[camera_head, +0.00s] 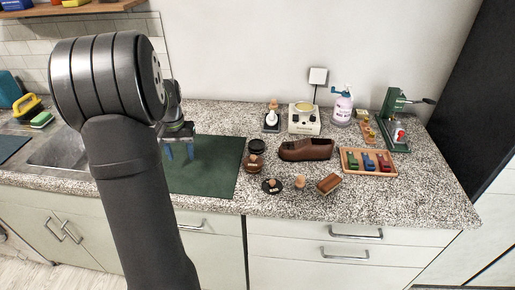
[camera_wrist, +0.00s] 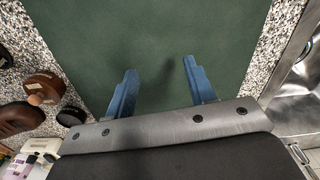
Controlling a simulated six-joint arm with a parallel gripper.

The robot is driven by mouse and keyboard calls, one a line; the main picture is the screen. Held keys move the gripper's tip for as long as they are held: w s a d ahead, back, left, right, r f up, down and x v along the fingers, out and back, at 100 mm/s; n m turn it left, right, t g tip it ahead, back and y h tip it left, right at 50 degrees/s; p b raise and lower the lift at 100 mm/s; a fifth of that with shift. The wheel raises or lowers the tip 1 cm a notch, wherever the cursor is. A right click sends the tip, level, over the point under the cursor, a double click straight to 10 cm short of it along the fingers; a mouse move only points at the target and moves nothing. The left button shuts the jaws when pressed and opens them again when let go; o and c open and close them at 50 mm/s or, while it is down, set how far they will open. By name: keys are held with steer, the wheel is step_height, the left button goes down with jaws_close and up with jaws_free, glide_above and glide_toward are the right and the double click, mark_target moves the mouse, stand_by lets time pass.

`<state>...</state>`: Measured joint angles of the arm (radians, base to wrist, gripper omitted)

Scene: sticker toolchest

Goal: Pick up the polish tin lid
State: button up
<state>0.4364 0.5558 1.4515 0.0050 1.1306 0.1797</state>
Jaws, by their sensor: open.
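My gripper (camera_head: 179,151) has two blue fingers and is open and empty above the dark green mat (camera_head: 215,177). In the wrist view the fingers of my gripper (camera_wrist: 160,67) stand apart with only mat between them. Right of the mat in the head view are a round brown piece with a wooden knob (camera_head: 252,164), a black round piece (camera_head: 257,146) behind it and a flat black disc with a wooden knob (camera_head: 272,186) in front. I cannot tell for sure which is the polish tin lid. The brown piece (camera_wrist: 40,88) is left of my gripper in the wrist view.
A brown shoe (camera_head: 306,149), a small wooden knob (camera_head: 300,182) and a brush (camera_head: 328,184) lie farther right. A wooden tray (camera_head: 346,162) holds small coloured items. A white appliance (camera_head: 304,119) and a green press (camera_head: 394,118) stand behind. A sink (camera_head: 58,152) is left. The mat is clear.

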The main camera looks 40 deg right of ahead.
steer(key=o, duration=0.8)
steer(key=s+d+r+m, duration=0.6)
steer(key=s+d, duration=0.4)
steer(key=d, duration=0.2)
steer(key=m, duration=0.5)
glide_toward(272, 181)
step_height(272, 181, down, 9)
steer(key=shift+d+f, duration=0.1)
steer(key=shift+f, duration=0.1)
